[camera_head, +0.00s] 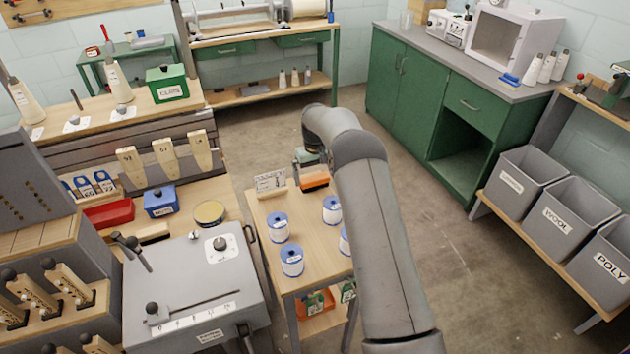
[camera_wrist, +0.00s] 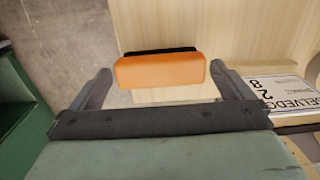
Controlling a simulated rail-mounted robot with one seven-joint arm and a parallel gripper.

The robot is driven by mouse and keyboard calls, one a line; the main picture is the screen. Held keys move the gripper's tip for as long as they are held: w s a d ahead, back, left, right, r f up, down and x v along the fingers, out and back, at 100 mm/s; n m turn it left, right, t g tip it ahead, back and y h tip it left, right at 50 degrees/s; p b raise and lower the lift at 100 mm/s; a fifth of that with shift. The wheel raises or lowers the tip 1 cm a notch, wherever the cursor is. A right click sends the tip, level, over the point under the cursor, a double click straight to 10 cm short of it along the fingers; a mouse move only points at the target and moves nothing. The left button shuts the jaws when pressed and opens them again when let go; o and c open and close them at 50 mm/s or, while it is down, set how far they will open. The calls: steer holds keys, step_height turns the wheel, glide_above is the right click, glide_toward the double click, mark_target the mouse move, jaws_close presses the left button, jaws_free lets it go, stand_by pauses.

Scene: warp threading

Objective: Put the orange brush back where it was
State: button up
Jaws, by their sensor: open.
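The orange brush (camera_head: 315,180) lies at the far right corner of the small wooden table (camera_head: 258,214). In the wrist view the brush (camera_wrist: 160,71), an orange block with a dark strip along its far side, is in front of my gripper. My gripper (camera_head: 309,160) is at the brush in the head view. Its two fingers are spread wide (camera_wrist: 163,80), one toward each end of the brush, with gaps on both sides. They do not grip it. The head view partly hides the gripper behind my arm.
A "SELVEDGE" card (camera_head: 270,183) stands beside the brush; it shows at right in the wrist view (camera_wrist: 280,93). Several blue-and-white spools (camera_head: 278,227) stand nearer on the table. A green cabinet (camera_head: 440,110) stands right, across open floor.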

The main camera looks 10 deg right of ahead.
mark_target(315, 179)
step_height(315, 179, up, 10)
steer(key=b, duration=0.1)
steer(key=s+r, duration=0.9)
steer(key=s, duration=0.2)
steer(key=s+r+m, duration=0.2)
steer(key=s, duration=2)
steer(key=s+f, duration=0.2)
steer(key=s, duration=0.5)
steer(key=s+f, duration=0.2)
steer(key=s, duration=0.5)
steer(key=shift+s+a+f+t, duration=0.15)
steer(key=shift+s+f+t, duration=0.15)
steer(key=shift+s+f, duration=0.1)
steer(key=shift+r, duration=0.1)
